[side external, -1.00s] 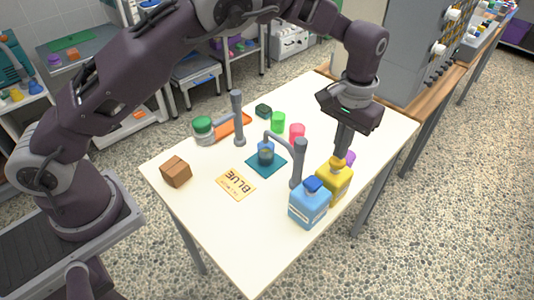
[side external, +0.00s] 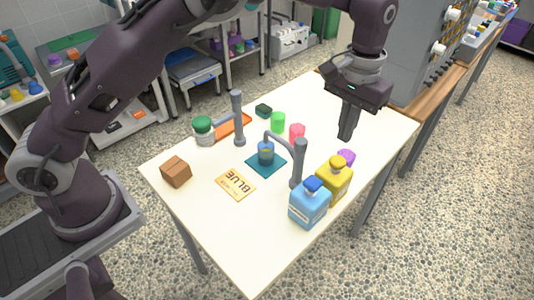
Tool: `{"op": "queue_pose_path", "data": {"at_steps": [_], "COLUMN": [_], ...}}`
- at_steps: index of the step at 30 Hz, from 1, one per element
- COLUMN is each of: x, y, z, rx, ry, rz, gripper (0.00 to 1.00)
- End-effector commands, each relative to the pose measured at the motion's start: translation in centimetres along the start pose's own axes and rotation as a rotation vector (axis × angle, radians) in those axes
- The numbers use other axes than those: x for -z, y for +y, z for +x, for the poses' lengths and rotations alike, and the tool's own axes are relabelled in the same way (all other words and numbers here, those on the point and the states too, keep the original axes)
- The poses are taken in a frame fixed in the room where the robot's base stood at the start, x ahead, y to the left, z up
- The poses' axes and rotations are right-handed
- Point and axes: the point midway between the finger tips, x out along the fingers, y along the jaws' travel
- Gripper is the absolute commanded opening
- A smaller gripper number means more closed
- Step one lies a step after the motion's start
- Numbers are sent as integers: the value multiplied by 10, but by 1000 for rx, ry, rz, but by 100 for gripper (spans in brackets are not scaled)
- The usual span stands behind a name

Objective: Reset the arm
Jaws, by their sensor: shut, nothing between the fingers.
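My gripper (side external: 346,136) is shut and empty. It points down above the back right part of the white table (side external: 220,222), apart from the objects there. The purple item (side external: 346,157) sits on the table just below and in front of the fingertips. My arm arches over the left and top of the view.
A yellow bottle (side external: 334,182) and a blue bottle (side external: 308,205) stand at the front right. Two grey posts (side external: 299,165) rise mid-table, one by a small blue bottle (side external: 266,154) on a teal mat (side external: 254,168).

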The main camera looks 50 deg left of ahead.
Motion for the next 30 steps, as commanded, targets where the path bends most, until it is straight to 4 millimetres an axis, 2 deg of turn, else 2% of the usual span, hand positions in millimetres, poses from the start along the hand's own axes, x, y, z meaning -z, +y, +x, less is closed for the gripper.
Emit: {"op": "queue_pose_path", "data": {"at_steps": [4,13,14,17,18,20,21,23,24,26,27,30], "x": [0,-1,-1,-14,-26,-52,-74,-109,-135,-175,-201,-258], "y": [0,-2,-5,-30,-45,-70,-86,-106,-117,-132,-140,-154], "z": [-13,-17,-22,-62,-85,-120,-139,-161,-171,-180,-181,-170], "rx": [0,-2,-8,-51,-77,-114,-133,-151,-156,-152,-142,-98], "ry": [1,2,6,38,60,100,131,178,214,269,307,392], "rz": [0,-3,-8,-43,-59,-76,-83,-82,-78,-66,-56,-32], "gripper": [0,0,0,0,0,0,0,0,0,0,0,0]}}
